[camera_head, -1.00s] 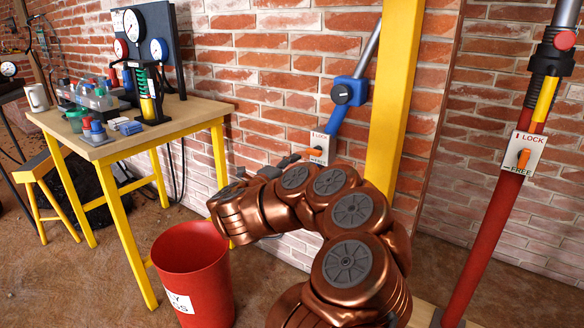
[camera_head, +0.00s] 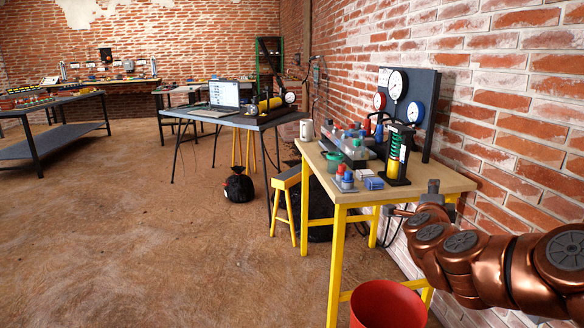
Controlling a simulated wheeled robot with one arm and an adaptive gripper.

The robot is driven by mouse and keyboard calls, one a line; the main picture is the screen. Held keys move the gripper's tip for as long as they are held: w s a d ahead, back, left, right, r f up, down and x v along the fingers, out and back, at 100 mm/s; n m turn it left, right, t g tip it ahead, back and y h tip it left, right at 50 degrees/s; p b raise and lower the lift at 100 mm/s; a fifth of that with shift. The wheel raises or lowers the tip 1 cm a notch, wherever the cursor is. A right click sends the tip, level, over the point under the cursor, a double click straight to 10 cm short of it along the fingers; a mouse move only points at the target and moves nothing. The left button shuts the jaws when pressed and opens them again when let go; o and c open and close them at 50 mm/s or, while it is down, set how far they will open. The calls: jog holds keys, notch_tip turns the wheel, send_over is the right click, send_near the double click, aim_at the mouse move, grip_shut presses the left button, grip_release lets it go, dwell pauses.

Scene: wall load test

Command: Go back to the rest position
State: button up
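My copper-coloured arm (camera_head: 480,262) reaches in from the right edge, in front of the brick wall. Its far end is beside the right end of the yellow-legged wooden table (camera_head: 440,186). My gripper (camera_head: 402,212) shows only as small grey parts near the table's right front, largely hidden behind the arm's end. I cannot tell whether its fingers are open or shut, and no held object is visible. The lock levers on the wall are out of view.
A red bin (camera_head: 388,305) stands below the arm. A yellow stool (camera_head: 286,182) and a laptop table (camera_head: 262,120) stand farther back.

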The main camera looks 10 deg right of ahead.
jog(key=s+a+r+n+y+p, duration=0.1)
jog(key=a+r+n+y+p, duration=0.25)
jog(key=a, duration=0.45)
jog(key=s+a+r+n+y+p, duration=0.1)
jog(key=a+r+n+y+p, duration=0.1)
jog(key=a+n+y+p, duration=0.45)
jog(key=s+a+r+n+y+p, duration=0.1)
jog(key=a+r+n+y, duration=0.15)
jog(key=a, duration=0.75)
jog(key=s+a+n+g+y+p, duration=0.2)
jog(key=s+a+n+g+p, duration=0.45)
jog(key=s, duration=0.35)
jog(key=s+d+r+n+g+h+p, duration=0.1)
jog(key=s+g+p, duration=0.2)
jog(key=s, duration=0.6)
jog(key=s+d+r+n+g+h+p, duration=0.1)
jog(key=s+d+g+h+p, duration=0.1)
jog(key=s, duration=0.8)
jog(key=s+d+r+n+g+h+p, duration=0.1)
jog(key=s+g+p, duration=0.4)
jog(key=s, duration=0.5)
jog(key=shift+d+r+n+p, duration=0.35)
jog(key=shift+d+n+p, duration=0.15)
jog(key=shift+d+p, duration=0.3)
jog(key=shift+s, duration=0.1)
